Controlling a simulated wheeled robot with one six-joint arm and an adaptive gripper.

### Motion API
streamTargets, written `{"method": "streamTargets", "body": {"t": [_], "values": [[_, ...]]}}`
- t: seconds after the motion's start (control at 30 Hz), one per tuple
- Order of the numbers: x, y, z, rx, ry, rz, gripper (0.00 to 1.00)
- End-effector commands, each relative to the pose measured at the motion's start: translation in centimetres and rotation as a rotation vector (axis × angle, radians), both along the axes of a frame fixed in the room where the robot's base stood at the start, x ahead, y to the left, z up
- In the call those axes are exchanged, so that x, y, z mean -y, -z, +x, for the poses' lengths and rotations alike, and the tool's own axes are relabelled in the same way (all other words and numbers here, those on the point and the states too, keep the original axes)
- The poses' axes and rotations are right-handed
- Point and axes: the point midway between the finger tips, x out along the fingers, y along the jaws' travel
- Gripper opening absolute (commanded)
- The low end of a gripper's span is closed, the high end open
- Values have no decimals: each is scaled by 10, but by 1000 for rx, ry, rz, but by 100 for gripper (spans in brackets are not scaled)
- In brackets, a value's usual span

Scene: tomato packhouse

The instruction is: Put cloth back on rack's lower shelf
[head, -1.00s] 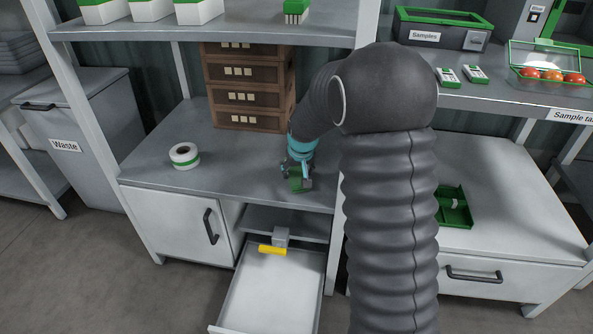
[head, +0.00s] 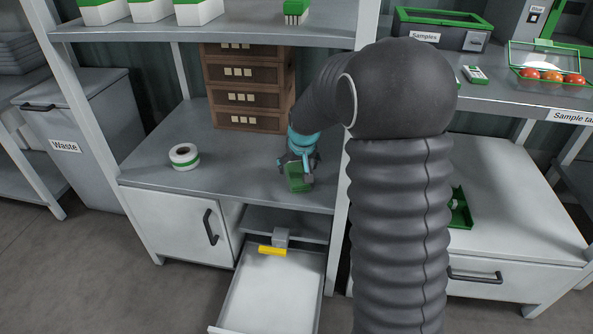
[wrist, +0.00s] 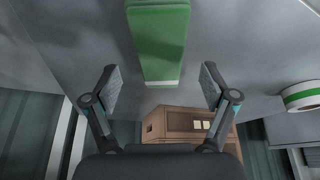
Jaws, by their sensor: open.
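The green cloth (head: 298,180) lies on the rack's grey lower shelf surface (head: 235,185), near its front edge. In the wrist view the cloth (wrist: 158,40) is a flat green strip with a pale band at its end. My gripper (head: 302,163) is just above and behind the cloth in the head view. In the wrist view my gripper (wrist: 158,75) is open, its two fingers spread wide to either side of the cloth's near end. Nothing is held between the fingers. My gripper hides part of the cloth in the head view.
A tape roll (head: 184,157) stands to the left on the same surface. Stacked brown drawers (head: 252,122) are behind the gripper. An open white drawer (head: 268,295) with a yellow-handled item (head: 272,250) is below. A rack post (head: 352,100) is close at right.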

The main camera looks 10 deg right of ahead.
Motion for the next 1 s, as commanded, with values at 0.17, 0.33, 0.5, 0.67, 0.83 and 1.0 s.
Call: {"method": "streamTargets", "body": {"t": [0.17, 0.33, 0.5, 0.67, 0.83, 1.0], "values": [[0, -36, -14, 4, 0, 0, 85], [0, -63, -25, 3, 0, 0, 85], [0, -78, -32, 1, 0, 0, 85], [0, -88, -42, 3, 1, 0, 85], [0, -114, -78, 18, 1, 0, 85], [0, -138, -131, 33, 1, 0, 85]]}}
